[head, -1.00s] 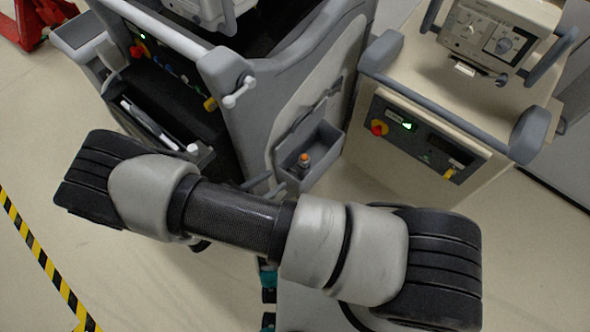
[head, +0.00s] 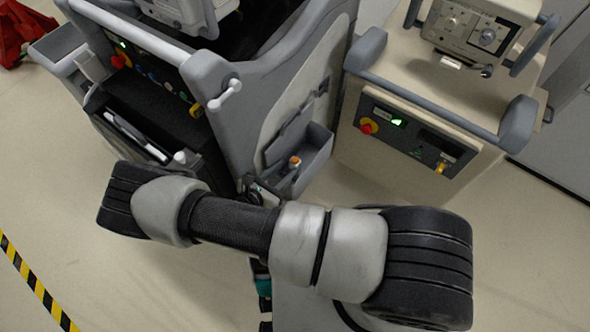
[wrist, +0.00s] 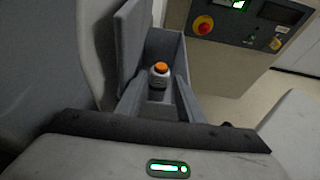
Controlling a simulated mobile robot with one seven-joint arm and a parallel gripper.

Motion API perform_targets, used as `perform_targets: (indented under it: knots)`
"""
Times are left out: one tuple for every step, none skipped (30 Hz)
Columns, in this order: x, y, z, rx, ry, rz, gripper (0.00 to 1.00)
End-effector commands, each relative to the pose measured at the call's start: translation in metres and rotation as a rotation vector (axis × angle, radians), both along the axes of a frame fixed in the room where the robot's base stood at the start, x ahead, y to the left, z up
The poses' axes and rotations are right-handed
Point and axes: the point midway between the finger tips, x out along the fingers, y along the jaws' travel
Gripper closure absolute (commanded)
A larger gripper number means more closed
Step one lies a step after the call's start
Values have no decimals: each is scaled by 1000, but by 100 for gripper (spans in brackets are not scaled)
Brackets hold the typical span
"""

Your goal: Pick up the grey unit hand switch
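The grey unit hand switch (head: 295,162) has an orange button on top. It stands upright in the side pocket (head: 322,158) of the large grey cart. In the wrist view the switch (wrist: 159,74) shows its orange top and pale body near the picture's middle, with its lower part in shadow. My gripper (wrist: 160,101) appears open, with two grey fingers apart in front of the switch and nothing between them. In the head view my gripper (head: 262,194) is at the pocket's near side, mostly hidden by my arm.
The grey cart (head: 290,85) has a front handle and a tray. A beige cart (head: 385,165) with a control panel (head: 410,136) stands close to the pocket's right. The floor is clear in front, with striped tape (head: 35,285) at left.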

Motion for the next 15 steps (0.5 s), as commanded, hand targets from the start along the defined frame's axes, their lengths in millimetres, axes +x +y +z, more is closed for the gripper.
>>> perform_targets:
  knots:
    - [2,-2,-1,-1,-1,-1,66]
    - [3,-3,-2,-1,-1,-1,66]
    - [5,-5,-4,-2,-1,-1,66]
    - [7,-7,-5,-2,-1,-2,66]
    - [10,-9,-7,-2,-1,-3,66]
    - [14,-13,-10,-2,0,-4,66]
    - [17,-16,-12,-2,0,-3,66]
    - [21,-18,-14,-1,-1,-3,66]
    - [26,-21,-17,-1,-2,-2,66]
    - [29,-24,-18,-1,-1,-3,66]
    - [32,-26,-20,-1,-1,-3,66]
    - [35,-28,-21,0,-1,-2,66]
    - [36,-29,-21,0,-1,-2,66]
    - [37,-29,-21,0,-1,-1,66]
    - [38,-29,-21,1,-1,0,66]
